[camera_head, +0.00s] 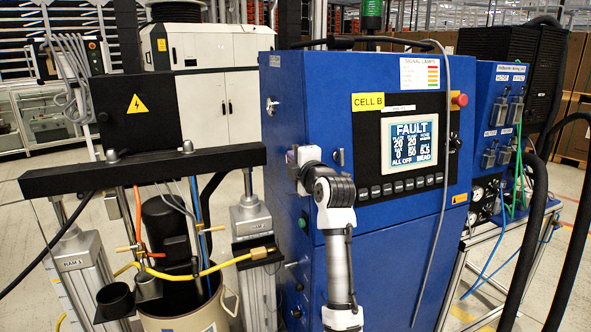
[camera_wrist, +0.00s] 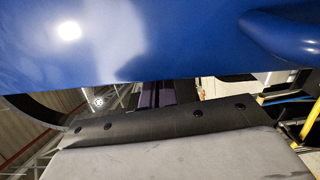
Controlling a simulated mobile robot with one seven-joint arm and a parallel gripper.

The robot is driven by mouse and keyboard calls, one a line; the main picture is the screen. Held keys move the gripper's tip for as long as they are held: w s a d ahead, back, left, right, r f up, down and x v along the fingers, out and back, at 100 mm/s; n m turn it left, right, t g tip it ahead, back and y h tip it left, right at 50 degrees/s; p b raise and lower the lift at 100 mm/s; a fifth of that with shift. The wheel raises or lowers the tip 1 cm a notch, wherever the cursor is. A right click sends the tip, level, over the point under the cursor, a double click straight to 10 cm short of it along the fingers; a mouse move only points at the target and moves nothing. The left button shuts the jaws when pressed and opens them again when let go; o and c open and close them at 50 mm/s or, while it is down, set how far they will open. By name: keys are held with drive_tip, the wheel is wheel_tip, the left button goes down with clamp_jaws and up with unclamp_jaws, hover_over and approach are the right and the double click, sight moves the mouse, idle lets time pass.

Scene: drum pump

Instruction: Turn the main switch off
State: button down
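The blue cabinet (camera_head: 340,262), marked CELL B, stands in the middle of the head view. A silver rotary handle (camera_head: 272,106) sits high on its left side; I cannot tell for sure whether it is the main switch. My gripper (camera_head: 296,160) is at the cabinet's left front edge, below and right of that handle, seen partly from behind. Its fingertips are hidden, and I cannot tell whether it touches the cabinet. The wrist view shows a close blue surface (camera_wrist: 150,45) above a dark bolted bar (camera_wrist: 165,122) and a grey block, without distinct fingers.
The cabinet's screen (camera_head: 411,142) reads FAULT, with a red button (camera_head: 460,99) at its upper right. A drum pump frame (camera_head: 140,172) with hoses stands at left. A grey cable hangs down the cabinet front. Thick black hoses (camera_head: 530,235) loop at right.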

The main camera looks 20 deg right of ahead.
drive_tip(key=shift+w+r+b, duration=0.8)
drive_tip(key=shift+w, duration=0.2)
drive_tip(key=shift+w+g, duration=0.15)
drive_tip(key=shift+g, duration=0.45)
drive_tip(key=shift+w+f, duration=0.15)
drive_tip(key=shift+w, duration=0.15)
drive_tip(key=shift+s+a, duration=0.1)
drive_tip(key=shift+a, duration=0.05)
idle(0.4)
